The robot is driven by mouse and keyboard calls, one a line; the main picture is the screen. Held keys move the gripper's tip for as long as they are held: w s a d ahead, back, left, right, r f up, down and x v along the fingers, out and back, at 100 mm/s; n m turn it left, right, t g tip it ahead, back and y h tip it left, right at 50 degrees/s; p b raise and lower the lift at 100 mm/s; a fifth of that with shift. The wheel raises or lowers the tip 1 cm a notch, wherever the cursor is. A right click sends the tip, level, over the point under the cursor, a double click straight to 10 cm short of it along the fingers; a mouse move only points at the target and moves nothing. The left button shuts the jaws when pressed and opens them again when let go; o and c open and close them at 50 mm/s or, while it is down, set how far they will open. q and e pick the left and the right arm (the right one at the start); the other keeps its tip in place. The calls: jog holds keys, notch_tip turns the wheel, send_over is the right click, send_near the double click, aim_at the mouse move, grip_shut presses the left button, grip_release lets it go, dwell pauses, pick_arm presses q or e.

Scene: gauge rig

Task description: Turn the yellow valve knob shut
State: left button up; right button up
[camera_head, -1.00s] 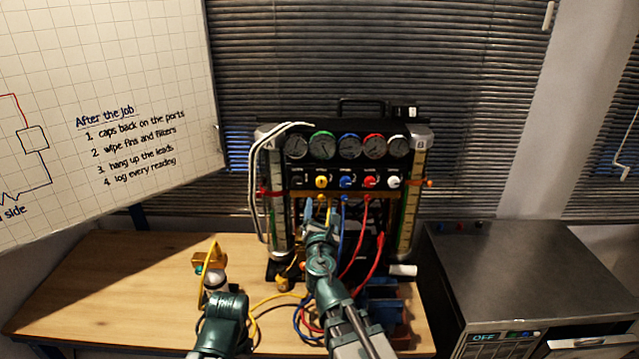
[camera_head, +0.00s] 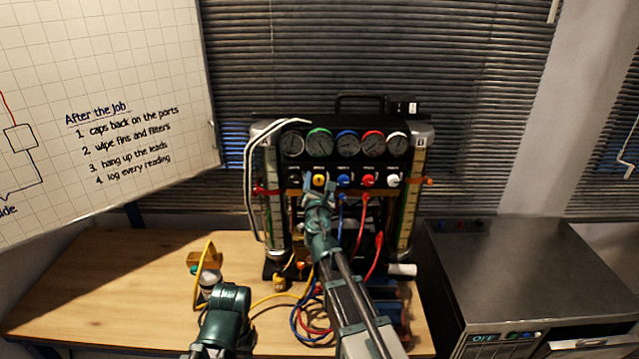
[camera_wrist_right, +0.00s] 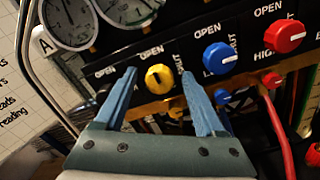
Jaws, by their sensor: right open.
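The yellow valve knob (camera_head: 320,180) is in the knob row below the gauges on the rig's black panel. In the right wrist view the yellow knob (camera_wrist_right: 159,78) shows between the two blue fingers, with "OPEN" printed above it. My right gripper (camera_head: 319,192) is in front of and just below the knob in the head view. In the right wrist view this gripper (camera_wrist_right: 159,73) is open, one finger on each side of the knob; I cannot tell whether they touch it. My left arm (camera_head: 225,316) is low at the left; its jaws cannot be made out.
A blue knob (camera_wrist_right: 220,58) and a red knob (camera_wrist_right: 284,37) sit to the right. Red hoses (camera_head: 375,258) hang below. A yellow cable (camera_head: 270,298) lies on the bench (camera_head: 120,290), which is clear at the left. A grey metal cabinet (camera_head: 520,265) stands at the right.

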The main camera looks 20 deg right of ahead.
grip_shut()
jog(key=shift+m, duration=0.4)
jog(key=m, duration=0.8)
jog(key=shift+f+m, duration=0.1)
jog(key=shift+m, duration=0.2)
jog(key=m, duration=0.4)
jog(key=shift+s, duration=0.1)
jog(key=shift+f+m, duration=0.1)
jog(key=shift+m, duration=2.1)
